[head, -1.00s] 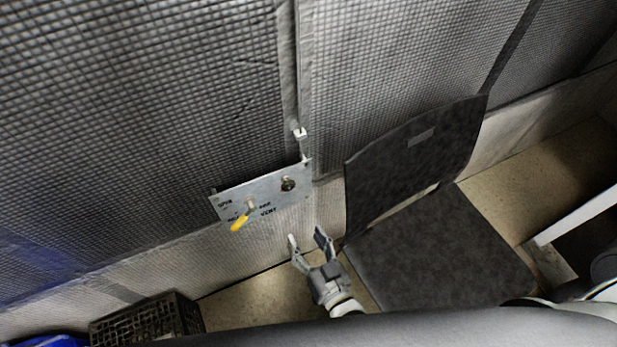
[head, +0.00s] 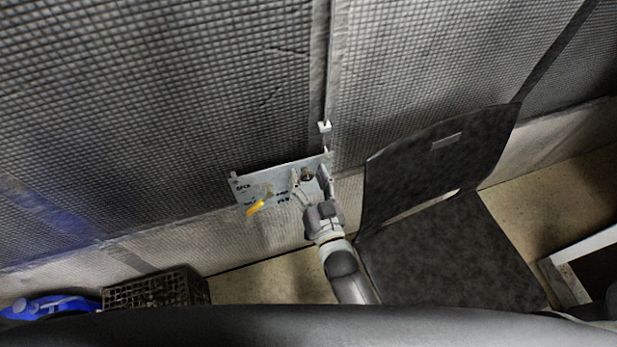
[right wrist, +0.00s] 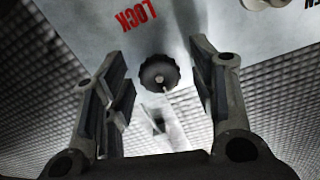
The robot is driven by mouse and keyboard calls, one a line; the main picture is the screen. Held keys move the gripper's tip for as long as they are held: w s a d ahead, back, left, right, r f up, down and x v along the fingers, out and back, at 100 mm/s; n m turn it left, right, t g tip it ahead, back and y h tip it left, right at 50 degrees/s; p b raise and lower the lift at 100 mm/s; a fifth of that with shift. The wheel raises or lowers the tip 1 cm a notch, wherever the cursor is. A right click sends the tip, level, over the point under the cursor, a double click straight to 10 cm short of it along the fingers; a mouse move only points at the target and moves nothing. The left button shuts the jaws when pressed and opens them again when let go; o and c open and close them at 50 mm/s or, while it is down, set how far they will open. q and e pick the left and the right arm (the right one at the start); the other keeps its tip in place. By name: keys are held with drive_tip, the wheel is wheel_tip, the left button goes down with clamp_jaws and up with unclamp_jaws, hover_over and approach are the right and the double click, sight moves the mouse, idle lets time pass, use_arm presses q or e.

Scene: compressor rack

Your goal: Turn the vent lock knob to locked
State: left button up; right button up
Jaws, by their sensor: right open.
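The vent lock knob is a dark, ribbed round knob (right wrist: 158,73) on the grey metal panel (right wrist: 75,18). In the right wrist view a small light mark shows at its lower edge, and the red word LOCK stands up and to its left. My right gripper (head: 311,178) is at the right part of the panel (head: 243,186) in the head view. Its fingers are open, one on each side of the knob in the right wrist view, with gaps visible. In the head view the fingers partly cover the knob (head: 307,174). My left gripper is not in view.
A yellow-handled lever (head: 256,207) sits on the panel left of my right gripper. A dark chair (head: 440,245) stands close on the right. A black crate (head: 155,290) and a blue object (head: 50,306) are at lower left. Quilted padding covers the wall.

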drive_tip(key=c, duration=1)
drive_tip(key=shift+c, duration=0.2)
drive_tip(key=shift+m, duration=1.3)
drive_tip(key=m, duration=0.3)
drive_tip(key=shift+m+p, duration=0.3)
drive_tip(key=m+b, duration=0.1)
drive_tip(key=m, duration=0.4)
drive_tip(key=shift+f, duration=0.1)
drive_tip(key=m+b, duration=0.2)
drive_tip(key=m, duration=0.4)
drive_tip(key=shift+m, duration=0.3)
